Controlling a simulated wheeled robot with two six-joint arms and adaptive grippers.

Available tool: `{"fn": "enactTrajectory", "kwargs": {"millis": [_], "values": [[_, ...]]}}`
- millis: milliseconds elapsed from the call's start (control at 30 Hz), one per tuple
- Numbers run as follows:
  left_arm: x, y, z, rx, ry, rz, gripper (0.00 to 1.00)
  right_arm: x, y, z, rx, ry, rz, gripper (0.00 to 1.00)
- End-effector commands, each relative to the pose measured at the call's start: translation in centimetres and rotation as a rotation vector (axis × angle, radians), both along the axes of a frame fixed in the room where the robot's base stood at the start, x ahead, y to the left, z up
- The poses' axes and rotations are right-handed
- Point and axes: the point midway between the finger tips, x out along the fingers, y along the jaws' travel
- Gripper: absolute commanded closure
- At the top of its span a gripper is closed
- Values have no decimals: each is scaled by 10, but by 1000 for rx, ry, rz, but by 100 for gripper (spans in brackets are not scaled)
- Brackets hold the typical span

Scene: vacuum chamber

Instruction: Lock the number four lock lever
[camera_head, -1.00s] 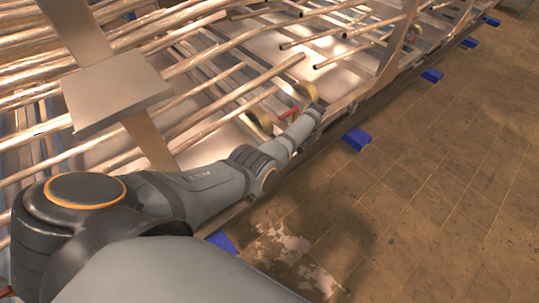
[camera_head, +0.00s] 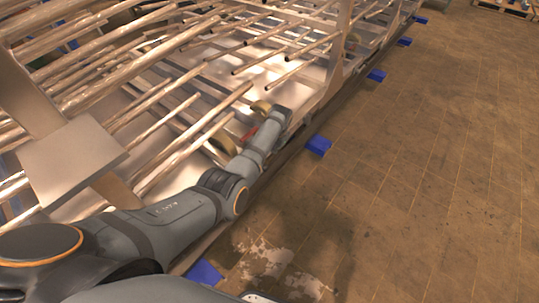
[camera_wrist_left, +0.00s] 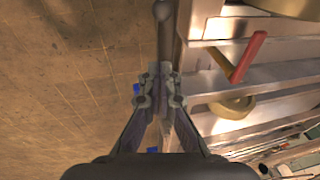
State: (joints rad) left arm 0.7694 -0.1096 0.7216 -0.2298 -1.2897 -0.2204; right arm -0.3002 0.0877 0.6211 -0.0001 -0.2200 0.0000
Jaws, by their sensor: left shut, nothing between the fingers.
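A red lever handle (camera_wrist_left: 248,55) on a metal bracket shows at the right of the left wrist view, beside a yellow disc (camera_wrist_left: 232,106). In the head view the red lever (camera_head: 249,133) is small, just left of my left forearm's end. A dark rod with a rounded end (camera_wrist_left: 162,12) stands straight ahead of my left gripper (camera_wrist_left: 160,88); I cannot tell whether it is a lock lever. The left gripper's fingers are shut and empty, left of the red handle and apart from it. No lever's number is readable. My right gripper is not in view.
The rack of metal tubes (camera_head: 160,75) fills the left of the head view, with a flat metal plate (camera_head: 72,160) in front of it. Blue blocks (camera_head: 318,145) line the rack's lower edge. The tiled floor (camera_head: 430,160) to the right is open.

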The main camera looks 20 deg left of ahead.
Motion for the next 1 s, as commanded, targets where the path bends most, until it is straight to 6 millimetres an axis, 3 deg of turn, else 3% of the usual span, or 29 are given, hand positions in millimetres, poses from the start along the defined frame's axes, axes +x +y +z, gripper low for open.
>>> {"fn": "enactTrajectory", "kwargs": {"millis": [200,400,867,933,1000], "values": [[6,-9,37,1,-3,0,100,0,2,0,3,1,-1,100],[7,-12,50,1,-3,0,100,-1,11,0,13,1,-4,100],[7,-12,50,2,-3,1,100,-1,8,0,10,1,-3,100],[4,-11,43,0,2,2,100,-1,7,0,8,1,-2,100],[-4,-9,22,-4,9,8,100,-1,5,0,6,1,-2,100]]}}
